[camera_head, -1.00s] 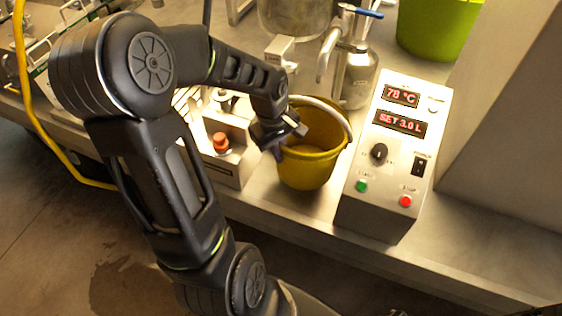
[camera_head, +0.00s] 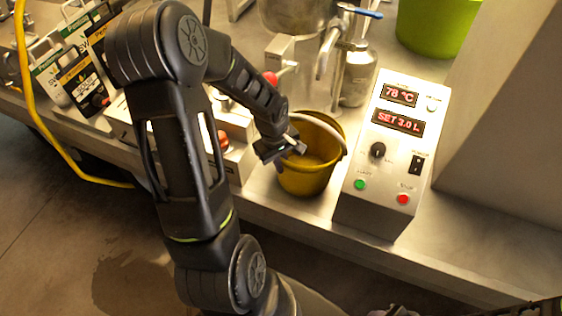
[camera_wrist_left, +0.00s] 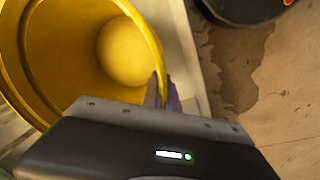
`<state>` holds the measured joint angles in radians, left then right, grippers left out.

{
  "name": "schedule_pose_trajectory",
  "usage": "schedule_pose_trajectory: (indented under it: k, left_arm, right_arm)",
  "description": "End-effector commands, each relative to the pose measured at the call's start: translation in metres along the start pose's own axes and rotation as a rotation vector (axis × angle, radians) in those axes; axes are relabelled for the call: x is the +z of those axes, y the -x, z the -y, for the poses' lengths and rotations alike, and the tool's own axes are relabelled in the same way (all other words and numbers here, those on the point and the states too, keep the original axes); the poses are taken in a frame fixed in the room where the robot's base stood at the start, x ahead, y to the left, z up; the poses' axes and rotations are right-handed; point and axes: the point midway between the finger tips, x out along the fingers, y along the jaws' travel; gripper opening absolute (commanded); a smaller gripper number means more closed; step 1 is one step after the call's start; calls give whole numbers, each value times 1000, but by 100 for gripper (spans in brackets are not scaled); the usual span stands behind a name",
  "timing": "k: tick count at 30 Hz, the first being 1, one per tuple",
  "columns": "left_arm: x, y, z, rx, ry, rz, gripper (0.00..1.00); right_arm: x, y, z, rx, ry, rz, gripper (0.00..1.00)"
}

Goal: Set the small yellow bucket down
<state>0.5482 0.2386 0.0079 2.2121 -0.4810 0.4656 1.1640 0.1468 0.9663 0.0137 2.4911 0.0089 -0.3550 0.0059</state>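The small yellow bucket (camera_head: 308,178) is upright or nearly so over the metal bench, between the button box and the control box. Its pale handle leans over the rim to the right. I cannot tell whether its base touches the bench. My left gripper (camera_head: 284,150) is at the bucket's left rim. In the left wrist view the bucket (camera_wrist_left: 75,60) opens toward the camera. There, the left gripper's fingers (camera_wrist_left: 163,92) sit close together with the rim between them, one inside and one outside.
The control box (camera_head: 382,160) with red displays stands close to the right of the bucket. The button box (camera_head: 237,160) is at left, partly behind my arm. A green bucket (camera_head: 436,28) is farther back. The bench's front edge is near.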

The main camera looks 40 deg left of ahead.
Motion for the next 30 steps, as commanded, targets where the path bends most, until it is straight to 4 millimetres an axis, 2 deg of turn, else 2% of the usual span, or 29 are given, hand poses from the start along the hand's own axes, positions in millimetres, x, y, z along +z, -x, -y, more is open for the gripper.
schedule_pose_trajectory:
  k: [11,12,19,30]
  left_arm:
    - [0,-5,0,1,-1,-1,0]
    - [0,-4,0,0,-1,0,5]
    - [0,-3,0,0,-1,0,24]
    - [0,2,0,0,0,0,24]
  right_arm:
    - [0,-5,-2,-1,0,-1,36]
    - [0,-4,-1,-1,0,-1,36]
    - [0,-3,-1,-1,0,-1,36]
    - [0,2,0,0,0,0,36]
